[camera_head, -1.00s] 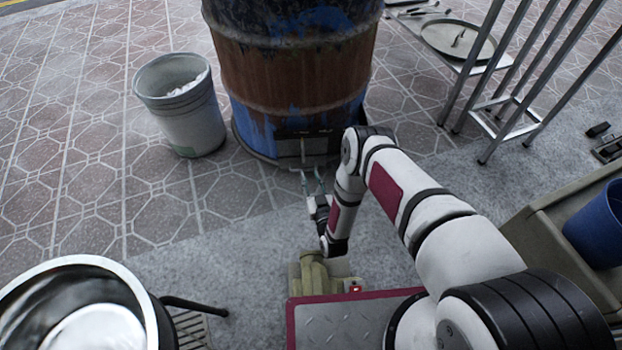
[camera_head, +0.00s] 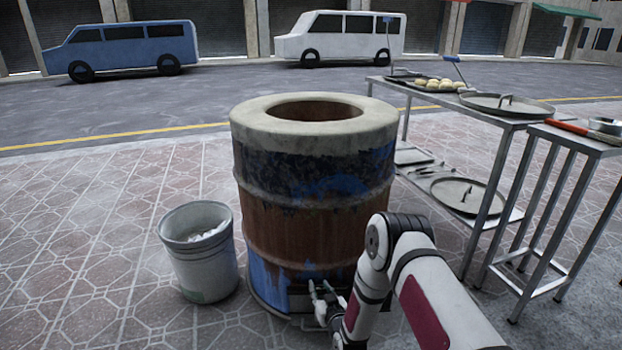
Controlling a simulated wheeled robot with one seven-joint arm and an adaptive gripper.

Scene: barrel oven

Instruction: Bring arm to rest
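My arm reaches in from the lower right, its bent elbow in front of the barrel oven's right side. My gripper (camera_head: 322,297) is low in front of the oven's base, close to the small opening there, with its fingers pointing up in the picture. It appears empty, and two fingers seem to show apart, but they are small and partly merged with the dark opening behind. I cannot tell whether it touches the oven. The barrel oven (camera_head: 310,185) is a rusty blue and brown drum with a pale, open round top.
A grey bucket (camera_head: 200,262) with pale contents stands left of the oven. Paving at left is clear. Two vans stand beyond.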

